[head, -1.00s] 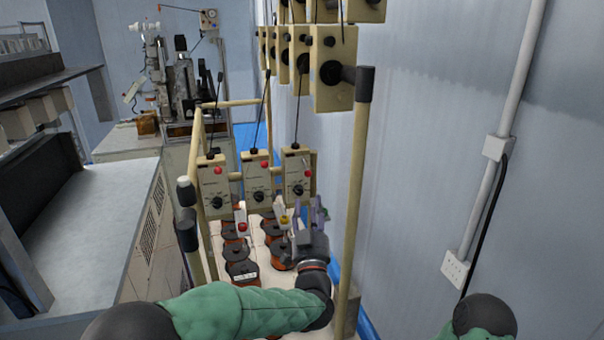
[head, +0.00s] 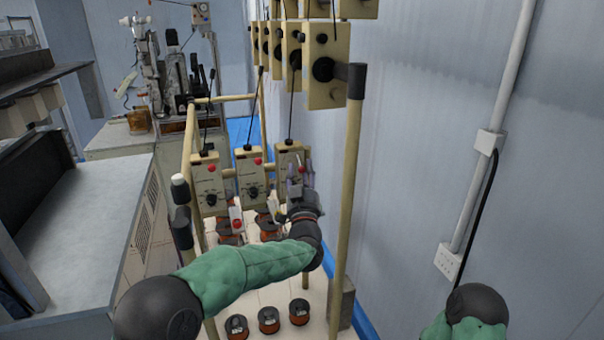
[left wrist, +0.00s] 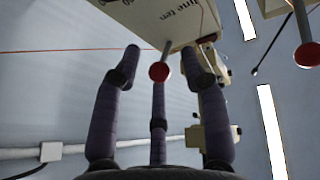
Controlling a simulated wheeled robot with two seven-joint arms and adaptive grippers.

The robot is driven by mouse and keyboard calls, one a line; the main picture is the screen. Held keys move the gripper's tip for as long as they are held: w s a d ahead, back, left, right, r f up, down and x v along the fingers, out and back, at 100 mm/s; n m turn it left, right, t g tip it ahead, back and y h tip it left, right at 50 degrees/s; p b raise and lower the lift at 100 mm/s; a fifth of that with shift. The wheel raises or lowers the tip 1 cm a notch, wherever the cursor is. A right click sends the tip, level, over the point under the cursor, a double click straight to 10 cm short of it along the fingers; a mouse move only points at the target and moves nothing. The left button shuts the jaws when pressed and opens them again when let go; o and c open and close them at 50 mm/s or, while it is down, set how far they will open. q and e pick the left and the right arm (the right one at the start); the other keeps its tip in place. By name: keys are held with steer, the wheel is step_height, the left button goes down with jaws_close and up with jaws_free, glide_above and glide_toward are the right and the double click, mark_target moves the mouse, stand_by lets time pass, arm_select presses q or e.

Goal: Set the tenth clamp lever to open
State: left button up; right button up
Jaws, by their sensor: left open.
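Three beige control boxes with black dials and small red-tipped levers hang in a row in the head view; the right one (head: 287,165) is partly covered by my left gripper (head: 298,180). In the left wrist view a box (left wrist: 175,18) with lettering ending in "ten" is close above. Its clamp lever, a thin rod with a red ball tip (left wrist: 159,72), points down between the spread purple fingers of my left gripper (left wrist: 162,75). The fingers are open and not visibly closed on it. My right gripper is out of view.
A beige post (head: 348,180) stands just right of my left arm, near the wall. Another red-tipped lever (left wrist: 307,54) shows at the right in the wrist view. A grey machine (head: 90,220) stands left.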

arm_select(q)
jaws_close()
steer(key=shift+s+r+g+p, duration=0.15)
steer(key=shift+r+g+p, duration=0.3)
steer(key=shift+p, duration=0.7)
steer(key=shift+r+n+g+p, duration=0.65)
steer(key=shift+g+p, duration=0.8)
steer(key=shift+p, duration=2.65)
steer(key=shift+r+n+g+p, duration=0.2)
steer(key=shift+r+g+p, duration=1)
steer(key=shift+p, duration=2.9)
steer(key=shift+r+n+g+p, duration=0.5)
steer(key=shift+g+p, duration=1.2)
steer(key=shift+p, duration=2.4)
